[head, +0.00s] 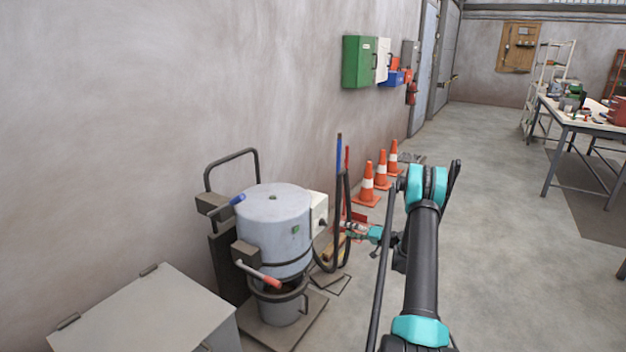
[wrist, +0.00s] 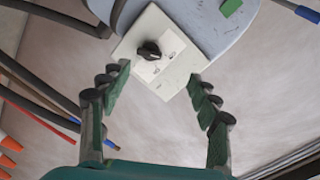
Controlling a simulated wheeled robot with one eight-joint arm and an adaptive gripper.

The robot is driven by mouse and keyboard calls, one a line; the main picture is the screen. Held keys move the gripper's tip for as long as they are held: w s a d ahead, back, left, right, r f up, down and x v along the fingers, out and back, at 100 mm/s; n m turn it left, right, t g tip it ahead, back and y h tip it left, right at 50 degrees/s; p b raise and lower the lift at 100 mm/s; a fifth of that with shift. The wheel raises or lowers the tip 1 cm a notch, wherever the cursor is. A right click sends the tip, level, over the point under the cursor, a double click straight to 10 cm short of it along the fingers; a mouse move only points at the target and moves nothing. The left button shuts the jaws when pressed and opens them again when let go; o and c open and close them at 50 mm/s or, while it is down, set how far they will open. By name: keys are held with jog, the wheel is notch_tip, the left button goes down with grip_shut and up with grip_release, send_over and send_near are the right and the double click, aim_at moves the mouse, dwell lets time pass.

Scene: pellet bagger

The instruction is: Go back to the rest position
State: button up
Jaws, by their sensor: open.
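My gripper (wrist: 158,88) is open and empty in the wrist view. Its two fingers stand apart on either side of a pale control box with a black rotary knob (wrist: 149,51). Whether a fingertip touches the box I cannot tell. In the head view my gripper (head: 345,228) is small, beside the right side of the grey pellet bagger drum (head: 272,225), close to its pale control box (head: 318,212). The bagger has a blue-tipped lever (head: 237,200) and a red-handled lever (head: 262,275). My arm reaches up from the bottom right of centre.
A grey metal box (head: 140,315) stands at the lower left. Orange cones (head: 368,186) line the wall behind the bagger. A green wall cabinet (head: 358,62) hangs above. A workbench (head: 580,122) stands at the far right. The floor (head: 490,200) right of my arm is clear.

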jog(key=s+a+r+g+h, duration=0.25)
jog(key=s+a+r, duration=0.35)
jog(key=s, duration=0.4)
jog(key=s+a+r+g+h, duration=0.2)
jog(key=s+a+r+h, duration=0.15)
jog(key=s+r, duration=0.5)
jog(key=s+d+f+h, duration=0.1)
jog(key=s+h, duration=0.3)
jog(key=s, duration=1)
jog(key=s+d+n+g+h, duration=0.1)
jog(key=s+d+h, duration=0.3)
jog(key=s, duration=1.1)
jog(key=shift+s+d+f, duration=0.25)
jog(key=shift+f, duration=0.15)
